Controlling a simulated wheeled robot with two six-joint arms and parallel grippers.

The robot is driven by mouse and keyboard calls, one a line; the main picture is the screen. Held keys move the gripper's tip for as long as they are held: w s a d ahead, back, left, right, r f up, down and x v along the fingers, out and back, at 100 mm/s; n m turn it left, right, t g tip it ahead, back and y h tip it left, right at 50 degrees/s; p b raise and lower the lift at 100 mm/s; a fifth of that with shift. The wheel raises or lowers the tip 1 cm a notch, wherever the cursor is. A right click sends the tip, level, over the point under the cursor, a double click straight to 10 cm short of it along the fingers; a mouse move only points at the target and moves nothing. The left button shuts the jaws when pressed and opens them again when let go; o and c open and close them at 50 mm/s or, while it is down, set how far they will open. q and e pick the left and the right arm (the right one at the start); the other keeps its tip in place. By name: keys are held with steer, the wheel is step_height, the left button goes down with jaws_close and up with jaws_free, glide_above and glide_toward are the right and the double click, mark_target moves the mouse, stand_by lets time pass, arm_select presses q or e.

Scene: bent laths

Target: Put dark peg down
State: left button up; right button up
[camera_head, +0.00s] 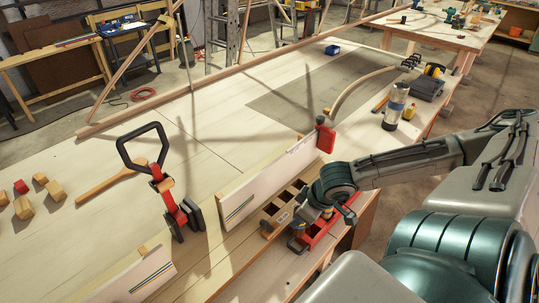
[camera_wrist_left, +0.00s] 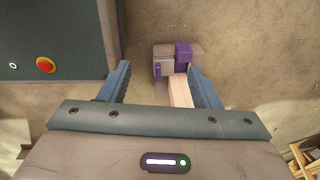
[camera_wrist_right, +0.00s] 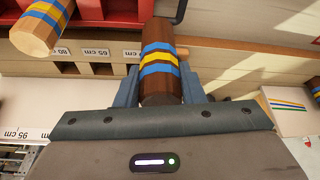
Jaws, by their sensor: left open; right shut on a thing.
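The dark peg (camera_wrist_right: 159,60) is brown wood with blue and yellow bands. My right gripper (camera_wrist_right: 160,88) is shut on it in the right wrist view. The peg stands out beyond the fingertips, in front of the wooden rack (camera_wrist_right: 100,56) with labelled compartments. In the head view my right gripper (camera_head: 306,218) is at the rack (camera_head: 270,215) and the red tray (camera_head: 322,232), and I cannot make out the peg there. I cannot tell whether the peg touches the rack. My left gripper (camera_wrist_left: 165,88) is open in the left wrist view, above the floor.
A light peg (camera_wrist_right: 42,28) with blue and yellow bands lies at the red tray in the right wrist view. A white-faced board (camera_head: 270,180) stands behind the rack. A red clamp (camera_head: 178,208) with a black handle stands left. The bench (camera_head: 200,130) is clear mid-surface.

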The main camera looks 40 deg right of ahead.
steer(key=w+f+b, duration=0.1)
steer(key=w+b, duration=0.2)
steer(key=w, duration=0.1)
steer(key=w+d+f+b, duration=0.1)
steer(key=w+f+b, duration=0.1)
steer(key=w, duration=0.3)
steer(key=w+d+f+b, duration=0.1)
steer(key=w+f+b, duration=0.1)
steer(key=w+b, duration=0.2)
steer(key=shift+w+b, duration=0.35)
steer(key=shift+b, duration=0.25)
steer(key=shift+w+f, duration=0.1)
arm_select(q)
step_height(320, 180, down, 12)
steer(key=shift+w+r, duration=0.25)
steer(key=shift+w, duration=0.15)
steer(key=shift+d, duration=0.1)
